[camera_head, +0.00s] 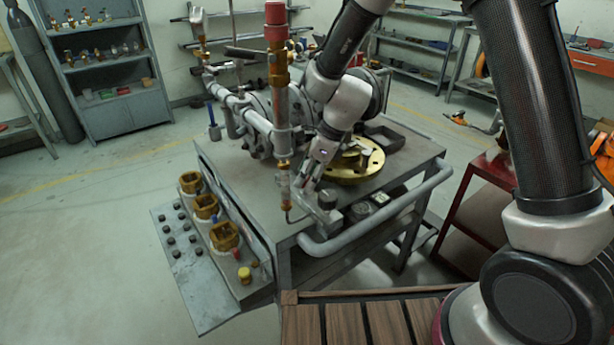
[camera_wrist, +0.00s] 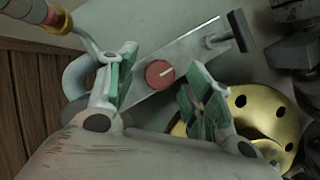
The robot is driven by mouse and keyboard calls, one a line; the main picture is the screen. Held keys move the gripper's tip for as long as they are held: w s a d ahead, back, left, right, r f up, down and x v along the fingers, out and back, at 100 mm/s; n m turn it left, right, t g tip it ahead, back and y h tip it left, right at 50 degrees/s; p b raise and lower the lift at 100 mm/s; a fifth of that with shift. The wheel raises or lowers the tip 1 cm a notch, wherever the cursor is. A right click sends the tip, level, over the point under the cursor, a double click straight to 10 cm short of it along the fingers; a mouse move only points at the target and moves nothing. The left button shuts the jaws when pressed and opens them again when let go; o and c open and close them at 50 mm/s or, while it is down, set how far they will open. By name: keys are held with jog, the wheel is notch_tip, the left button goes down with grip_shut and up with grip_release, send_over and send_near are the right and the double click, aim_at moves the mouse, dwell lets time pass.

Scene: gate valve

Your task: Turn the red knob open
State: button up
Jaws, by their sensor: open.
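The red knob (camera_wrist: 159,74) is a small round dial with a pale pointer line, set on a grey metal plate (camera_wrist: 185,48), in the wrist view. My gripper (camera_wrist: 160,85) is open, with one green-padded finger to the left of the knob and the other to its lower right. The fingers look apart from the knob; how far above it they are I cannot tell. In the head view my gripper (camera_head: 312,180) points down at the near right part of the cart top. I cannot make out the red knob there.
A brass flange (camera_head: 357,160) lies close to my gripper. A copper vertical pipe with a red cap (camera_head: 276,70) stands just left of it. The cart's grey handrail (camera_head: 380,215) curves along the near right edge. A control panel (camera_head: 190,255) with several buttons hangs at the left.

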jog(key=shift+a+f, duration=0.1)
jog(key=shift+f, duration=0.2)
jog(key=c, duration=1)
